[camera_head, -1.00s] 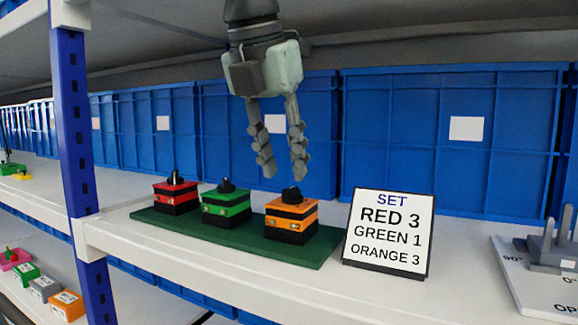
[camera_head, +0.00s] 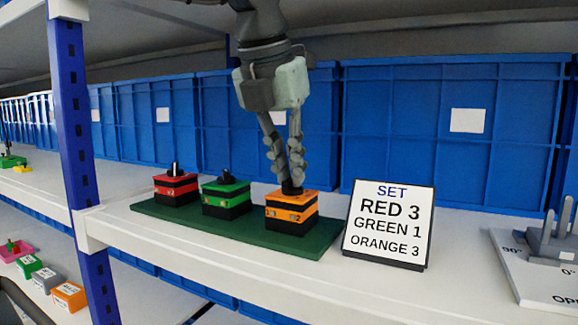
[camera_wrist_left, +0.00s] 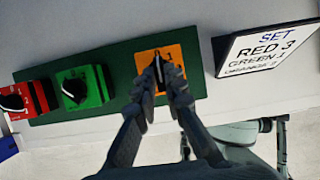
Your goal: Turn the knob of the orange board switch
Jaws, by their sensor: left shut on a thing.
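The orange switch box (camera_head: 291,209) stands at the right end of a green board (camera_head: 240,230) on the shelf. Its black knob (camera_head: 291,189) is between the fingertips of my left gripper (camera_head: 291,183), which comes down from above and is shut on it. In the left wrist view, the fingers (camera_wrist_left: 163,92) close on the knob (camera_wrist_left: 157,72) over the orange box (camera_wrist_left: 178,56). The fingers hide part of the knob and its markings. A red switch (camera_head: 176,189) and a green switch (camera_head: 226,197) stand to the left. My right gripper is not in view.
A sign (camera_head: 389,223) reading SET, RED 3, GREEN 1, ORANGE 3 stands just right of the board. Blue crates (camera_head: 455,150) line the back of the shelf. A blue post (camera_head: 72,130) is at left. A white plate with a grey fixture (camera_head: 550,245) is far right.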

